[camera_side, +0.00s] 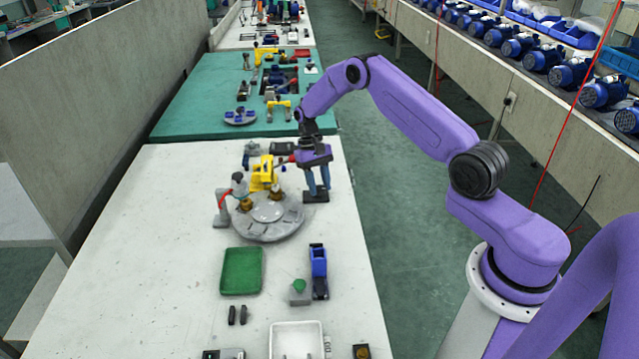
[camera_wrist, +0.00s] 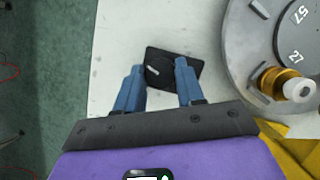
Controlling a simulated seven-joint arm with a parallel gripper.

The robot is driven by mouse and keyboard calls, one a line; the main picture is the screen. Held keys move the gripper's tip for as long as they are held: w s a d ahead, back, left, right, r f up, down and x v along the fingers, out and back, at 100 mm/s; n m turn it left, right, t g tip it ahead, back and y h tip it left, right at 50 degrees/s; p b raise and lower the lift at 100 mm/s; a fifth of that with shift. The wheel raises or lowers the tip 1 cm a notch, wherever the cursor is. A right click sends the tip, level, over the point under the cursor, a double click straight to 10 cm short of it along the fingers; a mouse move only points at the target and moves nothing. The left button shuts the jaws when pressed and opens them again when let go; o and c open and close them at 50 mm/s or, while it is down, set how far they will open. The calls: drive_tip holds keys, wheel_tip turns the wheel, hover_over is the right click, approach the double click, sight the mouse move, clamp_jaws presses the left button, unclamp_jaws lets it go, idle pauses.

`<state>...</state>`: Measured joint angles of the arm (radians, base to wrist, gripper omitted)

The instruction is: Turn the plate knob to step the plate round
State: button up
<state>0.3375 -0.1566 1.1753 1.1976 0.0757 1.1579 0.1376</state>
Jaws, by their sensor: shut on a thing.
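The plate knob (camera_wrist: 166,71) is black and round with a pale pointer line. It sits on a dark square base (camera_wrist: 191,66) near the table's edge, and the base also shows in the side view (camera_side: 316,197). My gripper (camera_wrist: 160,72) points down with its two blue fingers on either side of the knob, shut on it. In the side view my gripper (camera_side: 317,190) stands just right of the plate, and its fingers hide the knob. The round grey plate (camera_side: 283,226) carries brass parts near its rim. In the wrist view the plate (camera_wrist: 240,50) shows numbers.
A yellow fixture (camera_side: 264,172) stands over the back of the plate, close left of my gripper. A grey and red post (camera_side: 221,208) stands at its left. A green tray (camera_side: 241,271), a blue tool (camera_side: 318,272) and a white tray (camera_side: 296,341) lie in front.

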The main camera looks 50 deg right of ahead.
drive_tip(key=shift+w+a+n+h, duration=0.1)
drive_tip(key=shift+n+h, duration=0.7)
drive_tip(key=shift+n, duration=1.1)
drive_tip(key=o, duration=1)
drive_tip(key=shift+v, duration=8.75)
drive_tip(key=shift+w, duration=0.15)
